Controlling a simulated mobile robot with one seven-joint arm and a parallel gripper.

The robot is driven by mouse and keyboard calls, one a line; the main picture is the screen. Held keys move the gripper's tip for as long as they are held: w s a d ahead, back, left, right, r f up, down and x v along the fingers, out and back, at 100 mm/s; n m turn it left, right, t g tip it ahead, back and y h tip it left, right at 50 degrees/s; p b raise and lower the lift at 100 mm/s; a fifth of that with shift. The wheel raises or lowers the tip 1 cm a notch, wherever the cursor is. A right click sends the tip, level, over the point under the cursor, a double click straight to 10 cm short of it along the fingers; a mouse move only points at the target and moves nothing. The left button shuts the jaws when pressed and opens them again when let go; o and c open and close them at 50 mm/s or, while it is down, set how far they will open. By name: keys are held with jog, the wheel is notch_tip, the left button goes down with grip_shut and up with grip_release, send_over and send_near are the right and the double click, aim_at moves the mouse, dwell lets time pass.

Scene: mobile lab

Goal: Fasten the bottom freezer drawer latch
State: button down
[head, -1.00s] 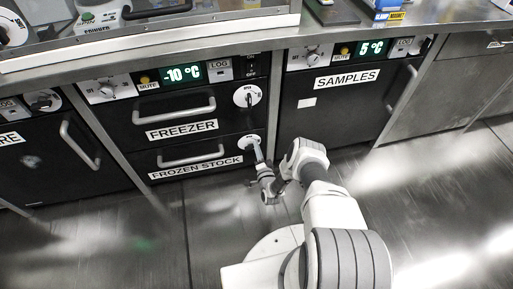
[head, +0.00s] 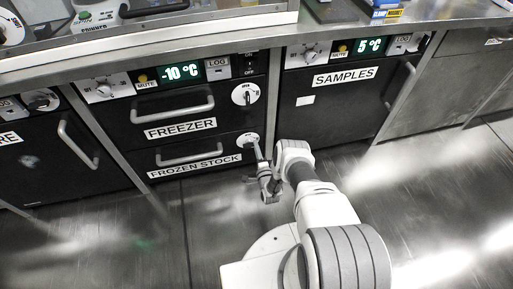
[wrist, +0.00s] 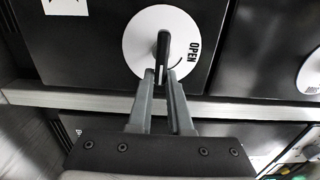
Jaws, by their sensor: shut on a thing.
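The bottom freezer drawer (head: 225,171), labelled FROZEN STOCK, looks closed under the FREEZER drawer. Its latch, a white disc (head: 246,137) with a dark handle, sits at its right end. In the wrist view the latch disc (wrist: 136,45) shows the word OPEN at its right, and the dark latch handle (wrist: 164,48) runs nearly up and down the picture. My gripper (wrist: 161,76) is shut on the lower end of this handle. In the head view my gripper (head: 258,155) reaches the latch from below right and hides part of it.
The FREEZER drawer (head: 205,111) above has its own white latch disc (head: 240,95) and bar handle. The SAMPLES cabinet (head: 335,110) stands to the right. The counter edge (head: 270,43) overhangs above. The floor in front is clear.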

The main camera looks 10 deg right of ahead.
jog(key=shift+w, duration=0.1)
jog(key=c, duration=0.8)
grip_release()
jog(key=shift+c, duration=0.2)
jog(key=shift+s, duration=0.25)
